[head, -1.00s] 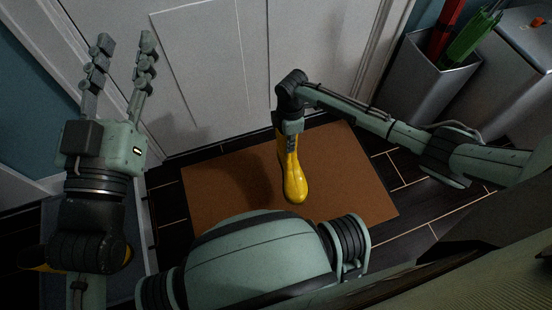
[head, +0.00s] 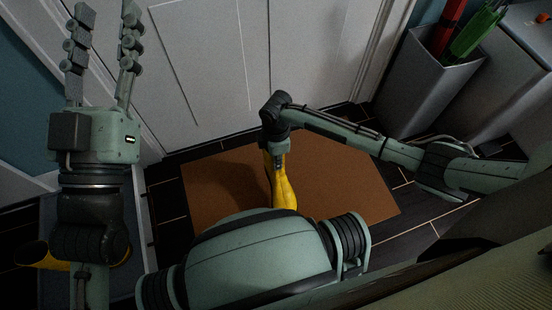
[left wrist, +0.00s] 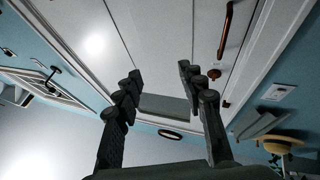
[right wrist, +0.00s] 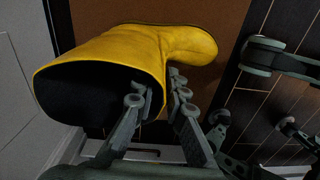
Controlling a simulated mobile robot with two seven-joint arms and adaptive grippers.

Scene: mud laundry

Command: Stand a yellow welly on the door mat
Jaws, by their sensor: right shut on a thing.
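A yellow welly (head: 282,188) is over the brown door mat (head: 215,190), its toe partly hidden by my body in the head view. My right gripper (head: 277,150) is shut on the rim of its shaft. In the right wrist view, one finger of the gripper (right wrist: 156,88) is inside the welly's (right wrist: 105,55) dark opening and one is outside. I cannot tell whether its sole touches the mat. My left gripper (head: 106,12) is open and empty, raised near the door. A second yellow welly (head: 32,253) is at the lower left, partly hidden behind my left arm.
The white door (head: 240,70) stands behind the mat. A grey bin (head: 425,80) with red and green umbrellas is at the upper right, beside another grey container (head: 515,85). Dark floor (head: 165,195) surrounds the mat. Bare mat lies on both sides of the held welly.

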